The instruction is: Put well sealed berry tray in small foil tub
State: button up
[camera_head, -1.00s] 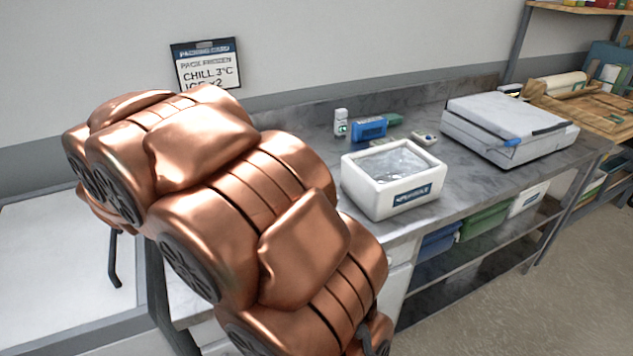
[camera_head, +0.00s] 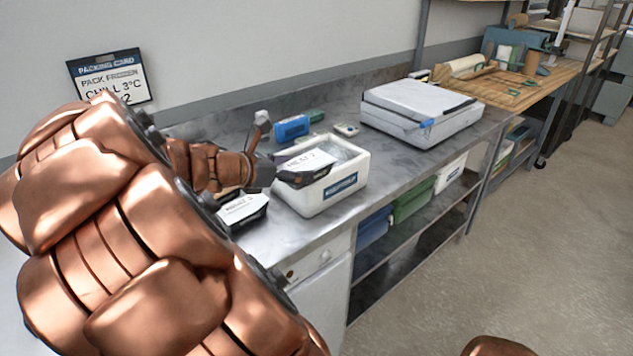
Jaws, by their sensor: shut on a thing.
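My gripper (camera_head: 270,176) is shut on a black tray with a white lid label (camera_head: 306,162), seen only in part. The label is small and blurred and looks like "MEAT 2", so I cannot confirm a berry tray. The held tray is over the left part of a white foil-lined tub (camera_head: 345,187) on the steel counter; whether it touches the tub is unclear. A second black tray with a white label (camera_head: 243,210) sits on the counter left of the tub, partly hidden by my arm. Neither tray's seal can be judged.
A grey-white flat machine (camera_head: 420,110) stands to the right. Blue and green bins (camera_head: 413,200) fill the shelf below. Counter right of the tub is clear.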

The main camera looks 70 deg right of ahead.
jog(key=shift+s, duration=0.5)
jog(key=shift+d+g, duration=0.3)
jog(key=shift+d, duration=0.05)
jog(key=w+d+f+p, duration=0.2)
jog(key=d, duration=0.5)
jog(key=w+d+f+p, duration=0.2)
jog(key=d+f, duration=0.1)
jog(key=d, duration=0.4)
jog(key=shift+d, duration=0.35)
jog(key=shift+f, duration=0.65)
jog(key=o, duration=1.2)
jog(key=shift+o, duration=0.2)
